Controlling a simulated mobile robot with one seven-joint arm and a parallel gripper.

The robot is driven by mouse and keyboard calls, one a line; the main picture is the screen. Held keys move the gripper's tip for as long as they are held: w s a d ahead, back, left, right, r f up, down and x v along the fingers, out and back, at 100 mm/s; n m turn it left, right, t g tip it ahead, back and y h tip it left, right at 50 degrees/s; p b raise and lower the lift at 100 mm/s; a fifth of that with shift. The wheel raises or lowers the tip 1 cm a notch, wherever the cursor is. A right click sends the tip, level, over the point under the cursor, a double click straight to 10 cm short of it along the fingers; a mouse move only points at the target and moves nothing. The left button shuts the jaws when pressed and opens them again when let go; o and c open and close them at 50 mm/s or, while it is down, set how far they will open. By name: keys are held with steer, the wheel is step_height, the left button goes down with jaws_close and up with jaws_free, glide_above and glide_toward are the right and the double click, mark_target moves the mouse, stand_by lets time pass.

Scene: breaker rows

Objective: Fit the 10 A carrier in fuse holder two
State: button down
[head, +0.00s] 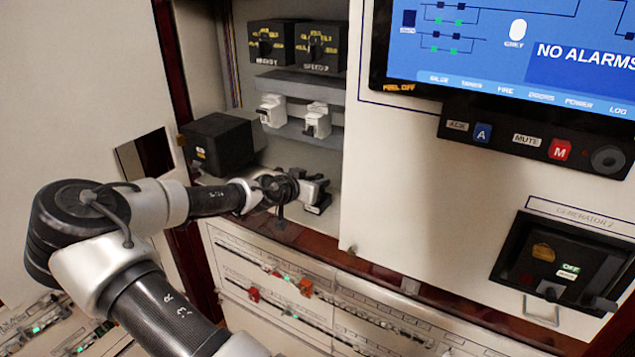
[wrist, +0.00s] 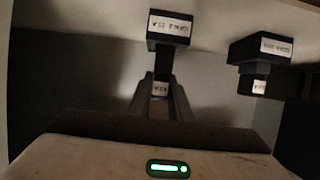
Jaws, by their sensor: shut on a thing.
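My gripper (head: 290,187) is low in the open cabinet bay, at the lower shelf. In the wrist view its two fingers (wrist: 160,97) close on a small dark part with a white label, which I take as the carrier (wrist: 160,88); its rating is too small to read. A similar labelled block with a small part in front (wrist: 262,48) is to the right, apart from my fingers. Two white holders, left (head: 272,110) and right (head: 317,120), sit on the grey middle ledge, above my gripper; their numbers are unreadable.
Two black switch units (head: 278,42) and (head: 322,47) are at the top of the bay. A black box (head: 217,143) stands left of my gripper. The bay's right wall is the white panel (head: 400,190).

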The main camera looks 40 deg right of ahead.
steer(key=shift+f+b, duration=0.8)
steer(key=shift+f, duration=0.25)
steer(key=c, duration=1.5)
jaws_free()
steer(key=shift+c, duration=0.2)
steer(key=p+v, duration=0.1)
steer(key=v, duration=1.6)
steer(key=shift+a, duration=0.2)
steer(key=shift+r, duration=0.1)
